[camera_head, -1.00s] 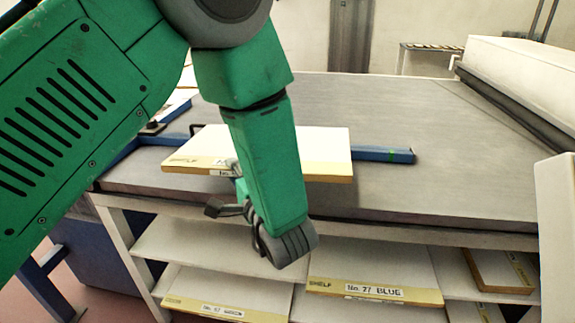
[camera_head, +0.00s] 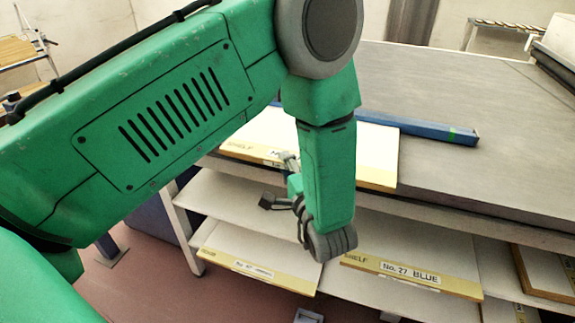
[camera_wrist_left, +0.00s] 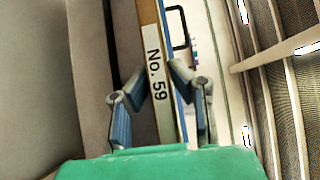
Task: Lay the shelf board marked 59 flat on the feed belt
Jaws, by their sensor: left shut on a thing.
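The board marked 59, white with a yellow front edge (camera_head: 378,150), is roughly level at the front edge of the grey feed belt (camera_head: 430,75). I cannot tell whether it touches the belt. My left gripper (camera_head: 290,163) is shut on its front edge; my forearm hides part of the board. In the left wrist view the edge with the "No. 59" label (camera_wrist_left: 153,55) runs between the two fingers of the left gripper (camera_wrist_left: 160,88). My right gripper is not in view.
A blue bar (camera_head: 425,127) lies on the belt behind the board. Below, a rack holds several boards, one labelled "No. 27 BLUE" (camera_head: 410,272). The belt beyond the bar is clear. A white-topped machine (camera_head: 556,40) stands at the far right.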

